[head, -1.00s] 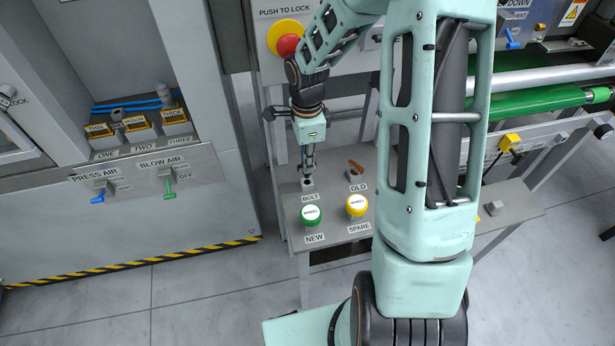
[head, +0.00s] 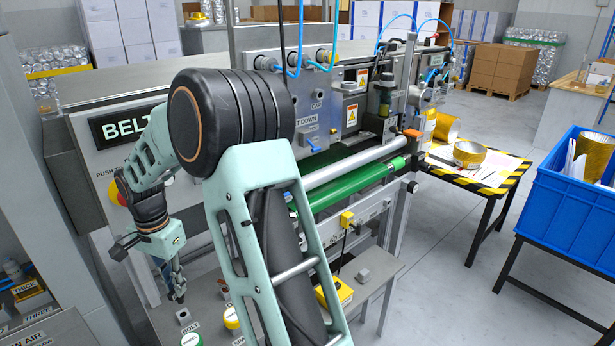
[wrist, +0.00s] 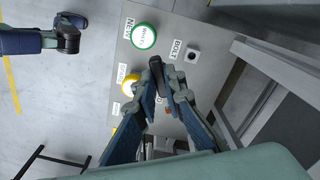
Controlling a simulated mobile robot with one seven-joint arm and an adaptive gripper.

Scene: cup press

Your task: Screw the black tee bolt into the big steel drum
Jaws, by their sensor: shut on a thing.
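My gripper (head: 176,292) hangs over the grey shelf at lower left in the head view. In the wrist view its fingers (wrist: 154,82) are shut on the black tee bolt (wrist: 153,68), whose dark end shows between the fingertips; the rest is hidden. The bolt holder (wrist: 192,55), a small block with a dark hole by the BOLT label, is empty and apart from the gripper. It also shows in the head view (head: 183,317), just below the gripper. A long steel roller (head: 345,163), perhaps the big steel drum, lies above a green roller; no bolt hole is clear on it.
A yellow box (head: 335,291) sits farther right. A striped table (head: 508,178) and a blue crate (head: 570,190) stand right, with open floor between.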

